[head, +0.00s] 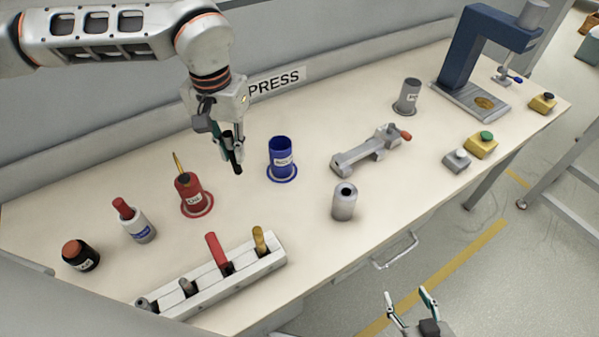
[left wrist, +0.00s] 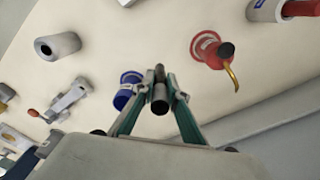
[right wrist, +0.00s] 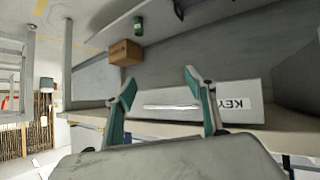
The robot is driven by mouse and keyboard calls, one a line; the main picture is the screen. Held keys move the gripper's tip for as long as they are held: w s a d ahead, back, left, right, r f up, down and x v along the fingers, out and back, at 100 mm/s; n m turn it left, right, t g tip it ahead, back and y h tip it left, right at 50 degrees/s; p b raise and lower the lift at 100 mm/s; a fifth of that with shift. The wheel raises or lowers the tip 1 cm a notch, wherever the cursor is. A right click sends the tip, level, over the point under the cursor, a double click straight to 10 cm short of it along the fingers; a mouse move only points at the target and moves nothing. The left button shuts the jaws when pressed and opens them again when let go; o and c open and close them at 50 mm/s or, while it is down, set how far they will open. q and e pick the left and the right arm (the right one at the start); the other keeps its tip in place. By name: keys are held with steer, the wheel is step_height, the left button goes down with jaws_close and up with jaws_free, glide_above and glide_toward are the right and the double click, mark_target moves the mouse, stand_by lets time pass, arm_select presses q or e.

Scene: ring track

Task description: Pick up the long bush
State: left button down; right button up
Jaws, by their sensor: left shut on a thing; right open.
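My left gripper (head: 233,143) is shut on a slim dark tube, the long bush (head: 238,168), above the table to the left of the blue cup. The left wrist view shows its round end (left wrist: 160,106) between the two fingers. The bush hangs nearly upright, apart from the tabletop. My right gripper (head: 412,300) is open and empty, off the table's front edge. The right wrist view shows its fingers (right wrist: 160,100) spread apart.
A blue cup (head: 282,158), a red oil can (head: 188,192), a grey bored cylinder (head: 344,204) and a clamp fixture (head: 365,152) stand nearby. A white rack (head: 205,290) with several tools is at the front. The blue press (head: 470,60) is at back right.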

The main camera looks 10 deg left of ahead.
steer(key=w+a+r+t+y, duration=0.15)
steer(key=w+r+t, duration=0.5)
steer(key=r, duration=0.85)
steer(key=n+g+y, duration=0.1)
steer(key=y, duration=0.3)
glide_toward(348, 209)
steer(key=shift+w, duration=0.4)
steer(key=x, duration=1.1)
steer(key=shift+w+a, duration=0.25)
steer(key=c, duration=1.3)
